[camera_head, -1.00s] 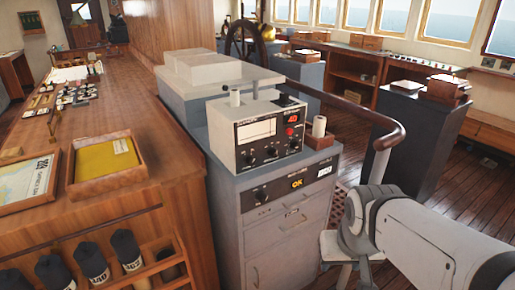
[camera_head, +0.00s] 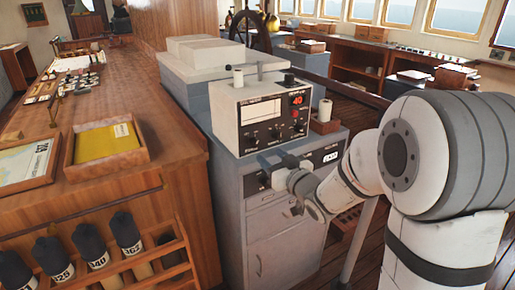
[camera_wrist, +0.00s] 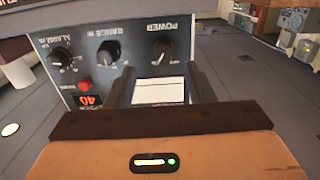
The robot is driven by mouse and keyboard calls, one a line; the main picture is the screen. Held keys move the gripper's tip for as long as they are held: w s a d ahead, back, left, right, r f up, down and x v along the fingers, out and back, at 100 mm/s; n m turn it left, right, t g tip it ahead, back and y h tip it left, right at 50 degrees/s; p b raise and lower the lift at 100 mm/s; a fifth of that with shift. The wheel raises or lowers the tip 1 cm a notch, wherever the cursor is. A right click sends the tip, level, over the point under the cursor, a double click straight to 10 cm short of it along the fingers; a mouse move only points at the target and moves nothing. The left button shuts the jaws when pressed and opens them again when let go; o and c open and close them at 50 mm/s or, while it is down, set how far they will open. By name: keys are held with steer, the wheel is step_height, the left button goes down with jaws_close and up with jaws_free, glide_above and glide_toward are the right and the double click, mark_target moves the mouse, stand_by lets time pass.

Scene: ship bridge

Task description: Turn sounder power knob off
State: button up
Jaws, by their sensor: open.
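The power knob (camera_head: 253,141) is the leftmost of that row. The upside-down wrist view shows it, labelled POWER (camera_wrist: 162,50), with the range knob (camera_wrist: 109,50) and alarm knob (camera_wrist: 62,57) beside it. My gripper (camera_head: 268,163) is in front of the box, just below the knob row. It is open, its dark fingers either side of a white area in the wrist view (camera_wrist: 160,90). The power knob is beyond the fingertips, not between them.
A small holder with a white roll (camera_head: 324,112) stands right of the box.

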mark_target(256, 145)
steer(key=p+x, duration=0.1)
steer(key=x, duration=0.7)
steer(key=shift+s+a+r, duration=0.1)
steer(key=shift+s+a, duration=0.05)
steer(key=shift+a, duration=0.05)
steer(key=c, duration=0.8)
steer(key=shift+c, duration=0.2)
